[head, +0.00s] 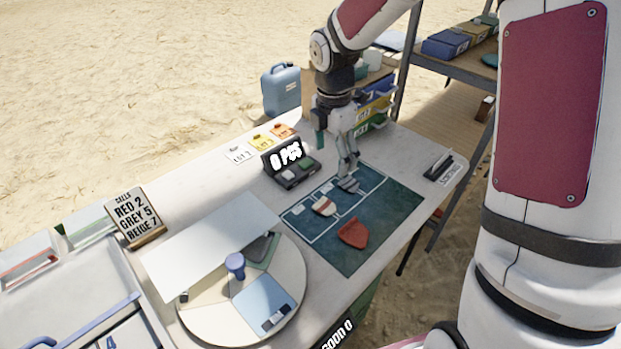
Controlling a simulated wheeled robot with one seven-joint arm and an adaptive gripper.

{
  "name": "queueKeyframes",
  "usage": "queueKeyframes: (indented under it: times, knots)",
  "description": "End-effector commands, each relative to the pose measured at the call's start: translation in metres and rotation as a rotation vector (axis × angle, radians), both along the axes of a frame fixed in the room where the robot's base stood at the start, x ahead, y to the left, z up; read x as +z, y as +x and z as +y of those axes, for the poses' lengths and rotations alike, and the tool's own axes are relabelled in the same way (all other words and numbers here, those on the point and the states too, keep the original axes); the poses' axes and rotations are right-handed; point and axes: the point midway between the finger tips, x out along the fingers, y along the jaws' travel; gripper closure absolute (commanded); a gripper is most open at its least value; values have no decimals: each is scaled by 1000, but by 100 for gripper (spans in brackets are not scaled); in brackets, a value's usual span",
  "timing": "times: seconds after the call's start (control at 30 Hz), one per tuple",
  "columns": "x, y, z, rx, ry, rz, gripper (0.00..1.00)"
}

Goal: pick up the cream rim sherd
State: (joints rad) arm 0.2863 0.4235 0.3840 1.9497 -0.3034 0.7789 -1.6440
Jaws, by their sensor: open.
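A cream sherd (325,206) with a reddish band lies on the dark green mat (385,240), inside its white outlines. A grey sherd (349,185) lies up and to the right of it, and a red sherd (354,233) lies below. My gripper (348,176) points down at the grey sherd, up and right of the cream one. Its jaws are open, with nothing seen held. The fingertips cover part of the grey sherd; I cannot tell whether they touch it.
A small scale with a display (290,165) stands left of the mat. A round turntable (190,328) with a raised white panel (210,245) is at the lower left. A blue jug (281,90) and stacked bins (375,110) stand at the back. The mat's right part is clear.

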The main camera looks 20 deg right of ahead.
Motion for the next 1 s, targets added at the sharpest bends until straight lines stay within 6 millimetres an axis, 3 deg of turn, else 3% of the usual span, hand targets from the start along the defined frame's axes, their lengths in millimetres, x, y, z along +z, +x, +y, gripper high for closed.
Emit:
queueKeyframes:
  times: [0.03,0.17,0.43,0.73,1.0]
  knots:
    - [-20,9,1,59,13,19,27]
    - [-47,23,4,186,37,42,27]
    - [-77,28,6,255,50,53,27]
    - [-131,28,6,254,49,53,27]
    - [-150,28,5,252,49,52,27]
